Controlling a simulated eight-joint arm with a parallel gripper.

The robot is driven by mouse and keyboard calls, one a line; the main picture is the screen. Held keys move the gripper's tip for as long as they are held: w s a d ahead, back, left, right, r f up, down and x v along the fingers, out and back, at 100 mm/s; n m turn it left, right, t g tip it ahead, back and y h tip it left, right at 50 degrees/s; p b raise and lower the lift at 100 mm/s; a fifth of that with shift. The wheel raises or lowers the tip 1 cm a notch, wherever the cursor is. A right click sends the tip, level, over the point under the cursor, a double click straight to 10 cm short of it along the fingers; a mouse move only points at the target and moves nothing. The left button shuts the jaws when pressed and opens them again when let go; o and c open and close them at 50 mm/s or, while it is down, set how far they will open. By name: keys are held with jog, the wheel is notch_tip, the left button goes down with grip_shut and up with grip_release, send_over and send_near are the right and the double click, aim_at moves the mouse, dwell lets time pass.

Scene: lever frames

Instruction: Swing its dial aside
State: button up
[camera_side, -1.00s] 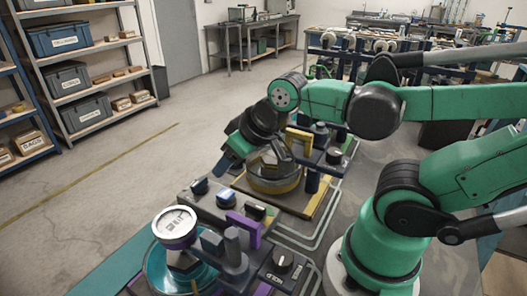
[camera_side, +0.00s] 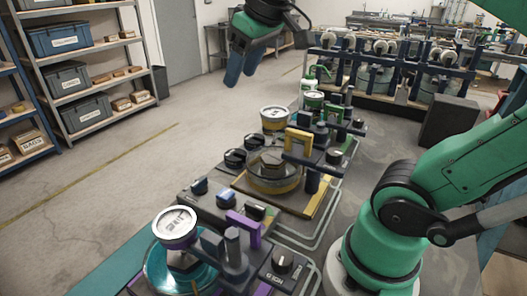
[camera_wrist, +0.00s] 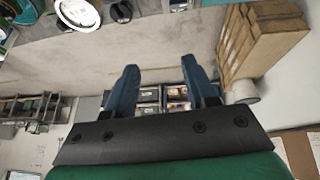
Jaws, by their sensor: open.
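My gripper (camera_side: 241,72) hangs in the air above and left of the row of units, its two blue fingers apart and empty. In the wrist view my gripper (camera_wrist: 163,80) also shows open with nothing between its fingers. The yellow unit's round dial (camera_side: 274,117) stands at the far left of its pot (camera_side: 273,178), not over it. The teal unit's dial (camera_side: 175,223) sits above its teal bowl (camera_side: 160,275) in front and hides part of it. A smaller green-rimmed dial (camera_side: 314,97) is farther back. A white dial face (camera_wrist: 78,13) shows at the wrist view's top left.
A purple handle (camera_side: 243,228) and dark knobs stand around the teal unit. A yellow frame (camera_side: 299,142) and dark posts rise beside the yellow pot. Shelves (camera_side: 90,70) stand far left. The floor left of the bench is clear.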

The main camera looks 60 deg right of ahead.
jog(key=s+d+g, duration=0.2)
jog(key=d+g, duration=0.1)
jog(key=d, duration=0.4)
jog(key=g, duration=0.2)
send_over(305, 113)
jog(key=shift+y, duration=0.4)
notch_tip(305, 113, down, 4)
jog(key=shift+f, duration=3.25)
grip_shut()
